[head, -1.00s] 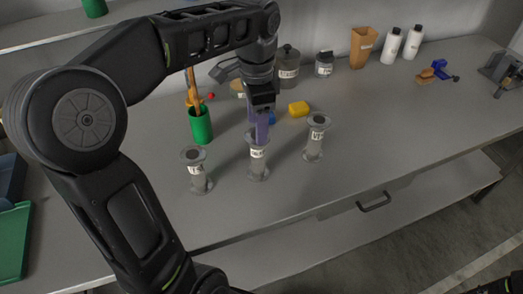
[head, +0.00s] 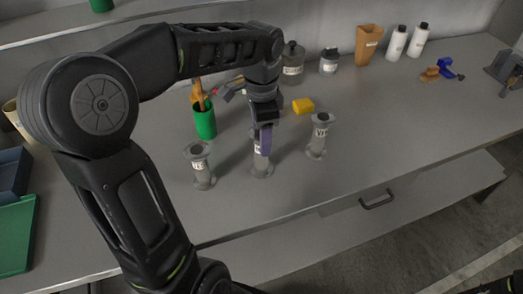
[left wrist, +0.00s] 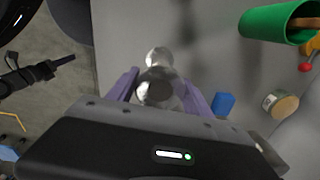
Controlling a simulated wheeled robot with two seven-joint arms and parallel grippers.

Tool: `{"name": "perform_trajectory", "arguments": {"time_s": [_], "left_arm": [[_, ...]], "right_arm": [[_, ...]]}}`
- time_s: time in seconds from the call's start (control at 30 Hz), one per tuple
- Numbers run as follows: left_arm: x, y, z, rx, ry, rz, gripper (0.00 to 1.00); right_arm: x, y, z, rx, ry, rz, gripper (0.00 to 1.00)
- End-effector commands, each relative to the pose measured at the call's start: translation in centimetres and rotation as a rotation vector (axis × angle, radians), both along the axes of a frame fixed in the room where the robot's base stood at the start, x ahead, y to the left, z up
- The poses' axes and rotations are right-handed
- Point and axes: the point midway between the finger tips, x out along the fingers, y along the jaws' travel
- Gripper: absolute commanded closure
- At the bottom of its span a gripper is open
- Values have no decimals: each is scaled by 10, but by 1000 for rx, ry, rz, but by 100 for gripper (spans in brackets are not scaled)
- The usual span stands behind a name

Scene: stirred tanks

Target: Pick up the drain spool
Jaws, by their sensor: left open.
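Three grey flanged spools with white labels stand upright on the bench: a left one (head: 201,168), a middle one (head: 262,170) and a right one (head: 318,138). The labels are too small to read surely; the middle one's is partly covered. My left gripper (head: 265,148) points down at the middle spool with its purple fingers open. In the left wrist view the middle spool (left wrist: 158,88) stands between the two spread fingers of my left gripper (left wrist: 158,90). I cannot tell whether either finger touches it.
A green cup (head: 205,122) with tools stands behind the left spool. Jars, an orange-brown bin (head: 368,44) and white bottles (head: 397,43) stand along the back.

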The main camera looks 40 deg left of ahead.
Motion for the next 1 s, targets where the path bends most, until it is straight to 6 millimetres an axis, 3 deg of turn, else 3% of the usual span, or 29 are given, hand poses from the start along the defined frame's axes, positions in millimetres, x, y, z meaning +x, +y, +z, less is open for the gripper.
{"name": "perform_trajectory", "arguments": {"time_s": [0.2,0.8,1.0], "left_arm": [[0,0,-25,-1,1,1,42],[0,0,-26,-1,-1,1,42],[0,0,-26,-1,-1,1,57]], "right_arm": [[0,0,2,-1,1,-1,64],[0,0,2,-1,1,-1,64],[0,0,2,-1,1,-1,64]]}}
